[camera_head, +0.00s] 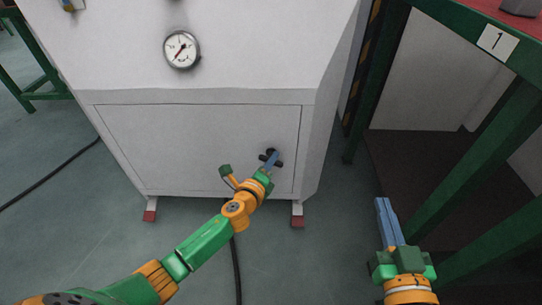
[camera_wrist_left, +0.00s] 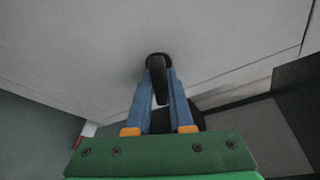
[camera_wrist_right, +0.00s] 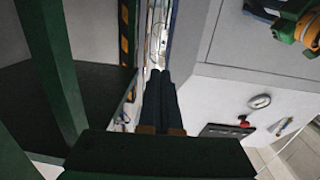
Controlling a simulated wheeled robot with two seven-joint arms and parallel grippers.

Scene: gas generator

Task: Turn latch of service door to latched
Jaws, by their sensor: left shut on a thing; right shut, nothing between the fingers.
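The service door (camera_head: 190,140) is a wide grey panel low on the generator's front, and it looks flush with the cabinet. Its black latch (camera_head: 268,156) sits near the door's right side. My left gripper (camera_head: 270,163) is at the latch. In the left wrist view the blue fingers (camera_wrist_left: 158,95) are shut on the black latch handle (camera_wrist_left: 158,78), one finger on each side. The fingers hide part of the latch in the head view. My right gripper (camera_head: 384,205) is shut and empty, to the right of the cabinet and away from the door.
A round gauge (camera_head: 181,50) is on the cabinet above the door. A green-framed table with a label "1" (camera_head: 498,41) stands at the right, its legs near my right gripper. Dark cables (camera_head: 50,178) lie on the floor. The floor before the door is mostly clear.

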